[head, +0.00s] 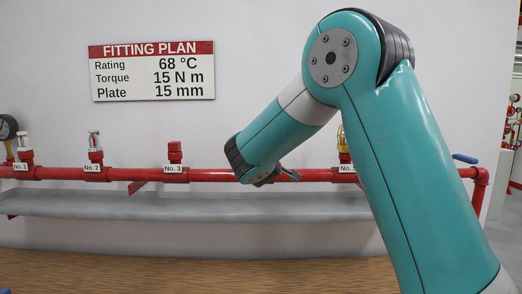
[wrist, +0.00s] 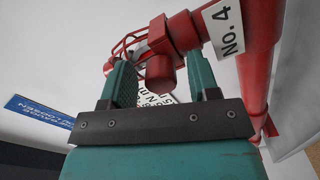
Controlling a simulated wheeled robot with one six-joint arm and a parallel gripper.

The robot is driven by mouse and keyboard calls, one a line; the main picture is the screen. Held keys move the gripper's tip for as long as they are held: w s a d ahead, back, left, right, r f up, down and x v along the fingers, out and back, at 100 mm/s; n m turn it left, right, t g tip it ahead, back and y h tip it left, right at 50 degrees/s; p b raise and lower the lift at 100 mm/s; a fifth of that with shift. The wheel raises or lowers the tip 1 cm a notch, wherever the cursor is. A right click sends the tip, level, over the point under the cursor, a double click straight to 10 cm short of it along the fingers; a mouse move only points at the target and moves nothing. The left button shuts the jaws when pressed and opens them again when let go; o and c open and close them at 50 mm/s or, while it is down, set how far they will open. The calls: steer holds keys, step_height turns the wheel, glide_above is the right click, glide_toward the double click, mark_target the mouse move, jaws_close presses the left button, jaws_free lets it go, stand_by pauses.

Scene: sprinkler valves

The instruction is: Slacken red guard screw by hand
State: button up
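In the wrist view, a short red cylinder, likely the guard screw (wrist: 159,70), sits at the fitting labelled No. 4. A red wire guard (wrist: 127,44) stands beside it, partly behind my left finger. My gripper (wrist: 158,60) is open, with one teal finger on each side of the red cylinder and gaps visible on both sides. I cannot tell how deep the cylinder lies between the fingers. In the head view my gripper (head: 288,174) is at the red pipe, mostly hidden by my wrist, and the No. 4 fitting is hidden behind my arm.
The red pipe (head: 110,174) runs along the wall above a grey ledge (head: 150,206). Other fittings are No. 1 (head: 24,145), No. 2 (head: 94,146), No. 3 (head: 175,152) and a yellow-caged one (head: 342,138) close to my arm. A fitting plan sign (head: 152,71) hangs above.

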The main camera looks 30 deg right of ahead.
steer(key=b+v, duration=0.6)
steer(key=v, duration=1.1)
steer(key=shift+s, duration=0.2)
steer(key=shift+a, duration=0.15)
steer(key=s+a+f+m+g+y, duration=0.1)
steer(key=s+a+f+g+y, duration=0.25)
steer(key=f, duration=0.45)
steer(key=s+a+f+m+g+y, duration=0.1)
steer(key=s+a+f+g+y, duration=0.1)
steer(key=a+f+g+y, duration=0.45)
steer(key=s+a+f+n+g+y, duration=0.1)
steer(key=s+a+f+g+y, duration=0.1)
steer(key=s, duration=0.6)
steer(key=s+a+f+n+g+y, duration=0.1)
steer(key=s+a+f+g+y, duration=0.1)
steer(key=s+a, duration=0.3)
steer(key=s+g, duration=0.1)
steer(key=s, duration=0.2)
steer(key=shift+s, duration=0.3)
